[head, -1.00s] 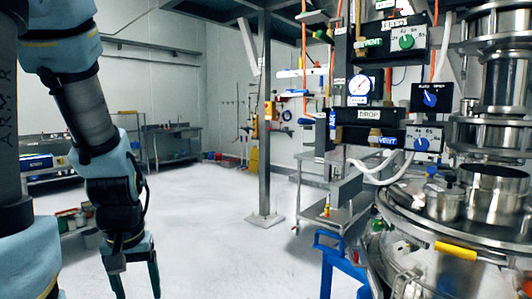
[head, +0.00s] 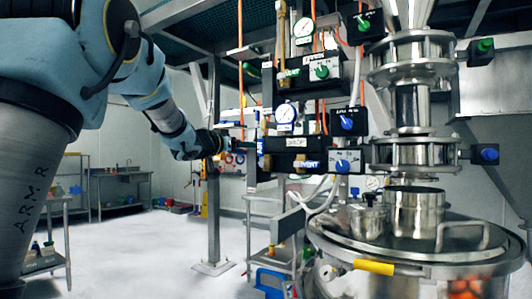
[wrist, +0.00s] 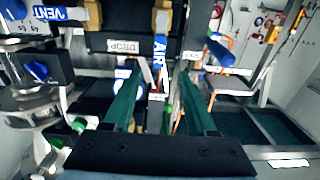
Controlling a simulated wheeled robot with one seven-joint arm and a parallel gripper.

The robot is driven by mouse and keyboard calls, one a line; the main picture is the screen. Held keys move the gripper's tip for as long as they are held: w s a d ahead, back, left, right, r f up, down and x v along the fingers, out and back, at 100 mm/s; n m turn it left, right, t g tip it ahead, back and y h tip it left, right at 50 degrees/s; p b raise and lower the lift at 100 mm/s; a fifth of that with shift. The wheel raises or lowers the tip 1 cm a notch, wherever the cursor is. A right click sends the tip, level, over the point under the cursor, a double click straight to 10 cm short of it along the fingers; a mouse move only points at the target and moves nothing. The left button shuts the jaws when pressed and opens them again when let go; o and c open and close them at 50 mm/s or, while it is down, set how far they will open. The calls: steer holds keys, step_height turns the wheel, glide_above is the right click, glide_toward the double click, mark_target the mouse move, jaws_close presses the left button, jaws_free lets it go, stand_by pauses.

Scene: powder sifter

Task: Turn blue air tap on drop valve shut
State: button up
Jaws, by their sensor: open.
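The drop valve block, black with a white DROP label (head: 296,142), is on the panel right of centre in the head view. The blue air tap (head: 261,147) is at its left end. My gripper (head: 240,146) is just left of the tap, small and partly lost against the background. In the wrist view the picture is upside down. There the blue AIR piece (wrist: 160,48) shows between and beyond the green fingers of my open gripper (wrist: 158,78), with the DROP label (wrist: 123,46) beside it. I cannot tell whether the fingers touch the tap.
Gauges, orange hoses and another valve block (head: 305,73) sit above. Blue selector knobs (head: 342,166) are to the right. A steel vessel with a lid and yellow handle (head: 374,268) fills the lower right. A grey post (head: 214,190) stands left of the panel. The floor at left is open.

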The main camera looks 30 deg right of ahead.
mark_target(259, 146)
steer(key=p+x, duration=0.3)
steer(key=x, duration=0.7)
steer(key=shift+w+d, duration=0.1)
steer(key=shift+d, duration=0.3)
jaws_close()
stand_by(0.9)
